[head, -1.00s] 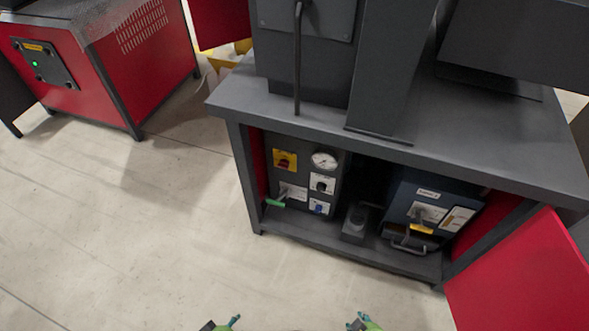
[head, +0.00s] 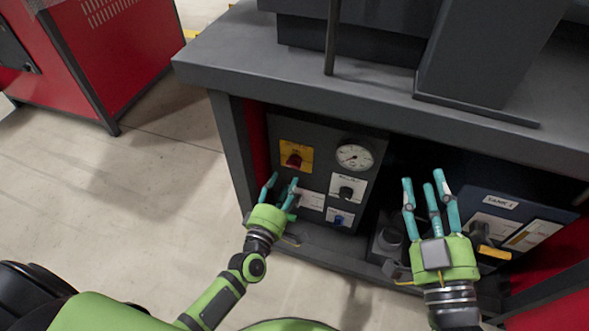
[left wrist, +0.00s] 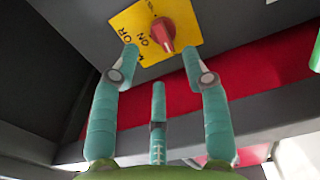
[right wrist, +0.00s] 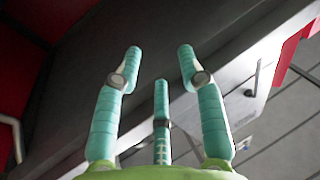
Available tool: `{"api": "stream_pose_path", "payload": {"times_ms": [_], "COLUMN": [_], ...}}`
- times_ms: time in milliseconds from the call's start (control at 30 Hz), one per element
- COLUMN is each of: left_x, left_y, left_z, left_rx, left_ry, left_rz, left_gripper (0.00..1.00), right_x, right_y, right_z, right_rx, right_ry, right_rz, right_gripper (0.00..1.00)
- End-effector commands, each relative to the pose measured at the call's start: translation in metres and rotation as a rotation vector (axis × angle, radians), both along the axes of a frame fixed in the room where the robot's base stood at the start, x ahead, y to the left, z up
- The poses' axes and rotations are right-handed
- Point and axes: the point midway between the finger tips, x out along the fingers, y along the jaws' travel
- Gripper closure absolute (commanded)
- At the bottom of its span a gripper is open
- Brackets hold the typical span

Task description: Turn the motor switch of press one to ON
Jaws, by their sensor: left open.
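The motor switch is a red rotary knob (head: 294,160) on a yellow plate (head: 306,149) at the upper left of the dark control panel under the press bench. In the left wrist view the red knob (left wrist: 162,32) shows ahead of the fingers, and ON is readable on the plate (left wrist: 130,28). My left gripper (head: 281,182) is open and empty, just below and in front of the switch, apart from it. Its fingertips (left wrist: 158,62) point towards the plate. My right gripper (head: 425,183) is open and empty in front of the cabinet's middle; its three fingers (right wrist: 160,68) are spread.
The panel (head: 318,137) also carries a round gauge (head: 354,157), a black knob (head: 346,192) and a blue knob (head: 338,219). The bench top (head: 250,62) overhangs it. A blue-grey unit (head: 515,195) stands at the right.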

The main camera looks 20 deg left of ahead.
Motion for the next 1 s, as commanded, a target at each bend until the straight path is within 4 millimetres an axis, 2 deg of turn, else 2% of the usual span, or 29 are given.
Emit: {"api": "stream_pose_path", "payload": {"times_ms": [200, 400, 600, 833, 867, 900, 967, 1000], "left_x": [0.032, 0.052, 0.059, 0.060, 0.060, 0.060, 0.060, 0.060], "left_y": [-0.001, -0.002, -0.002, -0.002, -0.002, -0.002, -0.002, -0.002], "left_z": [0.000, -0.001, 0.000, 0.000, 0.000, 0.000, 0.000, 0.000], "left_rx": [0.002, 0.002, 0.004, 0.004, 0.004, 0.005, 0.005, 0.005], "left_ry": [-0.001, 0.001, 0.003, 0.003, 0.003, 0.003, 0.003, 0.003], "left_rz": [0.000, 0.000, 0.000, -0.001, -0.001, -0.001, -0.001, -0.001], "left_gripper": [0.54, 0.54, 0.54, 0.54, 0.58, 0.74, 0.98, 1.00], "right_x": [-0.012, -0.027, -0.034, -0.035, -0.034, -0.034, -0.034, -0.034], "right_y": [0.008, 0.013, 0.014, 0.014, 0.014, 0.014, 0.014, 0.014], "right_z": [0.034, 0.061, 0.071, 0.073, 0.073, 0.073, 0.072, 0.072], "right_rx": [0.052, 0.093, 0.111, 0.112, 0.112, 0.112, 0.112, 0.112], "right_ry": [-0.188, -0.333, -0.393, -0.398, -0.398, -0.398, -0.397, -0.397], "right_rz": [0.034, 0.060, 0.071, 0.072, 0.072, 0.072, 0.072, 0.072], "right_gripper": [0.60, 0.60, 0.60, 0.60, 0.60, 0.60, 0.60, 0.60]}}
